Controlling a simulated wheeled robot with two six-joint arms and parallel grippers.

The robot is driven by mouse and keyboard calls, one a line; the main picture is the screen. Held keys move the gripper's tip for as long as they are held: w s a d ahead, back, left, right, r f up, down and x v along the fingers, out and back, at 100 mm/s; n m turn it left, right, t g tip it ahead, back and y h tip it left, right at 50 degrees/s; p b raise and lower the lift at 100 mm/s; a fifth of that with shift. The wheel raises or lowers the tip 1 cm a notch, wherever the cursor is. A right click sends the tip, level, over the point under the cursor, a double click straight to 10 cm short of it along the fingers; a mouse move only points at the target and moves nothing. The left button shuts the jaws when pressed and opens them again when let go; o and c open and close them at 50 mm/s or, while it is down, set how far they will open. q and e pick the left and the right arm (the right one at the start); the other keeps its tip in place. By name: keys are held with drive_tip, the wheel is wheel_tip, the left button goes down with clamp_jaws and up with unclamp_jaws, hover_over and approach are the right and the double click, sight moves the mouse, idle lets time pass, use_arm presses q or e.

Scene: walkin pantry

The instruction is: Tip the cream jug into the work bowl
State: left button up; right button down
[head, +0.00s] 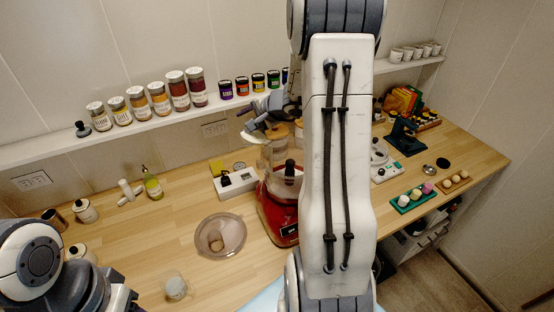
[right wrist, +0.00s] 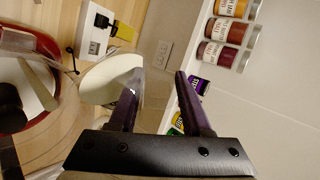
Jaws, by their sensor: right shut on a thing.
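My right gripper (head: 260,116) is up at the food processor's top, partly hidden behind my own arm in the head view. In the right wrist view the gripper (right wrist: 157,82) is shut on the cream jug (right wrist: 108,80), a pale, partly see-through vessel by the left finger. The jug appears tilted; its pale edge also shows in the head view (head: 254,135). The clear work bowl (head: 270,155) sits on the red food processor base (head: 279,224), below the gripper. I cannot tell whether cream is flowing. My left gripper's fingers are not in view.
A white device (head: 235,184) stands behind. A shelf (head: 150,121) of jars runs along the wall.

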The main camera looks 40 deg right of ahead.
sight(250, 115)
drive_tip(key=shift+s+r+t+b, duration=0.4)
drive_tip(key=shift+r+t+b, duration=0.25)
drive_tip(key=shift+t+b, duration=0.55)
drive_tip(key=shift+s+d+r+t+y+b, duration=0.1)
drive_tip(key=shift+s+r+t+y+b, duration=0.2)
drive_tip(key=shift+s+r+t+b, duration=0.45)
idle(0.7)
